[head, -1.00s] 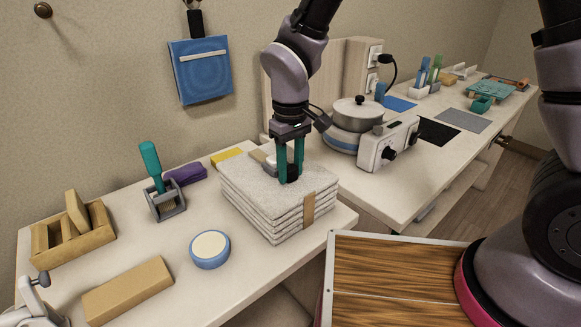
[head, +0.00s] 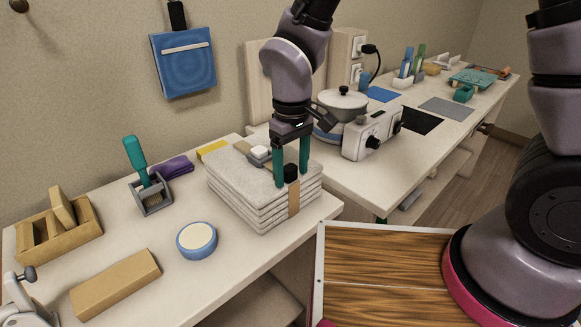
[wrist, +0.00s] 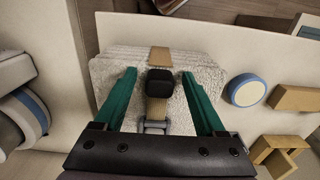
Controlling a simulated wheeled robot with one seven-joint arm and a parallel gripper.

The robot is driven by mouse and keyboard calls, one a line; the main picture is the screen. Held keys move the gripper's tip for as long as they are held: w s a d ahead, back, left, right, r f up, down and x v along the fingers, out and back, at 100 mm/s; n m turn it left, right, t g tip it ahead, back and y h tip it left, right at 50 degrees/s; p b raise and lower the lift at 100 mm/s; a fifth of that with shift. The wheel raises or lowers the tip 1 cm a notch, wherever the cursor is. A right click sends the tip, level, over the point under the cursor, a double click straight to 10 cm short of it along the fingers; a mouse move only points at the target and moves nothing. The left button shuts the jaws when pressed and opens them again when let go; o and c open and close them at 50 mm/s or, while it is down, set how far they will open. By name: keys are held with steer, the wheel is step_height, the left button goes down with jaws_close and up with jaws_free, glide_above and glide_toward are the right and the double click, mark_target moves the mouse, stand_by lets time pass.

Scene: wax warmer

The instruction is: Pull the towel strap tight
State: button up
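A stack of folded grey-white towels (head: 232,184) lies on the bench, with a tan strap (head: 293,204) down its front side. The strap also crosses the stack in the wrist view (wrist: 157,110). A grey buckle (head: 260,154) sits on top; it also shows in the wrist view (wrist: 154,127). A black tab (head: 291,173) stands on the strap near the stack's front edge; it also shows in the wrist view (wrist: 163,87). My gripper (head: 291,180), with teal fingers, is over the front edge. In the wrist view my gripper (wrist: 160,77) is open, one finger each side of the tab, with visible gaps.
A wax warmer with a lidded pot (head: 342,103) and its control box (head: 372,137) stand right of the stack. Left are a blue round tin (head: 197,240), a tan block (head: 115,284), a wooden box (head: 57,235) and a teal-handled tool (head: 137,160). A wood-topped surface (head: 380,262) is in front.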

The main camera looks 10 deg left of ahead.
mark_target(292, 168)
step_height(292, 168, up, 11)
stand_by(0.7)
steer(key=shift+f, duration=0.1)
steer(key=w+d+r+m+t+y, duration=0.1)
steer(key=w+d+r+m+t, duration=0.1)
steer(key=w+d+r+m, duration=0.65)
steer(key=s+d+r+m+t+y, duration=0.15)
steer(key=d+r, duration=0.45)
steer(key=d, duration=0.8)
steer(key=s+d+r+m+t, duration=0.3)
steer(key=d+r+m, duration=0.1)
steer(key=d, duration=0.4)
steer(key=shift+s+d+t, duration=0.15)
steer(key=shift+t, duration=0.2)
